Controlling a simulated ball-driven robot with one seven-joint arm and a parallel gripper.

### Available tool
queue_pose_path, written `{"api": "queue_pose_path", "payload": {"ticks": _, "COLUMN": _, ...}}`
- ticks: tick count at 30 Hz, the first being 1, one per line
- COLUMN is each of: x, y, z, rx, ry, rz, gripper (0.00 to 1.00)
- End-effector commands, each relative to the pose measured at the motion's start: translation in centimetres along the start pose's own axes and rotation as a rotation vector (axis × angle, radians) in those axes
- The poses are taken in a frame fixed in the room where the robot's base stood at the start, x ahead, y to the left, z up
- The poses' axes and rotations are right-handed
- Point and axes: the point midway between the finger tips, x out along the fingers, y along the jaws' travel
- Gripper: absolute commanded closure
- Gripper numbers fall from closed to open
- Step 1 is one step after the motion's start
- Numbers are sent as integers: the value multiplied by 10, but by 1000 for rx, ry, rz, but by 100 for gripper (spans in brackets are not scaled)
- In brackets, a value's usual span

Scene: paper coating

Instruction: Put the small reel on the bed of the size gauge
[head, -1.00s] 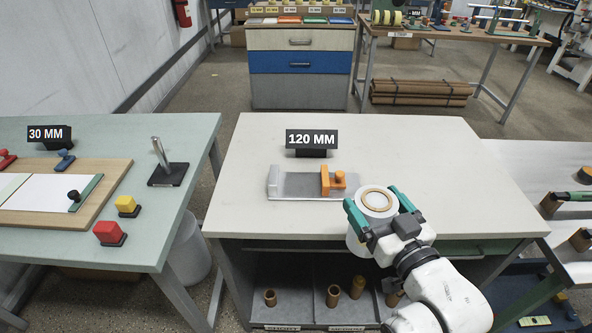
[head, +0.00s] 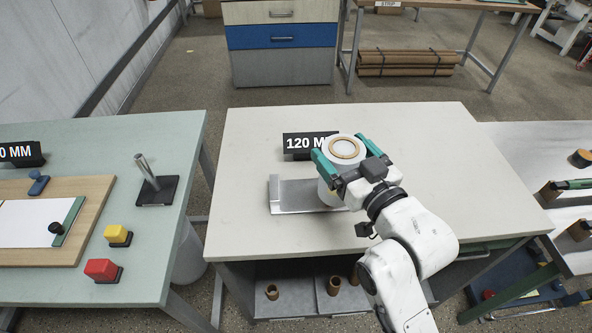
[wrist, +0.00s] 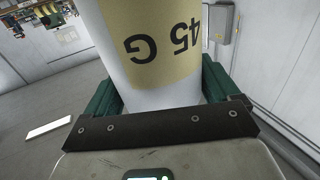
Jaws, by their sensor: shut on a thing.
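My gripper (head: 339,168) is shut on a white paper reel (head: 329,193) with a tan core ring on top. The reel is upright. In the wrist view the reel (wrist: 180,98) shows a tan label reading "45 G" upside down, between the green fingers. The size gauge (head: 292,197) lies on the white table, a grey metal bed with an upright end block at its left. The reel is over the right part of the bed; I cannot tell whether it touches the bed. The gauge's orange slider is hidden behind the reel and gripper.
A black "120 MM" sign (head: 304,143) stands just behind the gauge, close to the reel. The white table (head: 440,135) is clear at the right and front left. A green table (head: 150,260) at the left holds a metal post (head: 148,172) and red and yellow blocks.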

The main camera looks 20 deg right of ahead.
Motion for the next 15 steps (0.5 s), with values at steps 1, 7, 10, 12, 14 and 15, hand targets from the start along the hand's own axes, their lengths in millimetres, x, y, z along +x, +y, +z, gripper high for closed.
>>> {"api": "queue_pose_path", "payload": {"ticks": 1, "x": 12, "y": -4, "z": 3, "rx": 1, "ry": 2, "rz": -1, "gripper": 75}}
{"api": "queue_pose_path", "payload": {"ticks": 7, "x": 55, "y": -19, "z": 22, "rx": 2, "ry": 2, "rz": -2, "gripper": 75}}
{"api": "queue_pose_path", "payload": {"ticks": 10, "x": 72, "y": -24, "z": 40, "rx": 0, "ry": -1, "rz": -1, "gripper": 75}}
{"api": "queue_pose_path", "payload": {"ticks": 12, "x": 82, "y": -27, "z": 52, "rx": 0, "ry": 0, "rz": -2, "gripper": 75}}
{"api": "queue_pose_path", "payload": {"ticks": 14, "x": 89, "y": -29, "z": 62, "rx": 1, "ry": 0, "rz": -1, "gripper": 75}}
{"api": "queue_pose_path", "payload": {"ticks": 15, "x": 93, "y": -31, "z": 67, "rx": 0, "ry": 1, "rz": -1, "gripper": 75}}
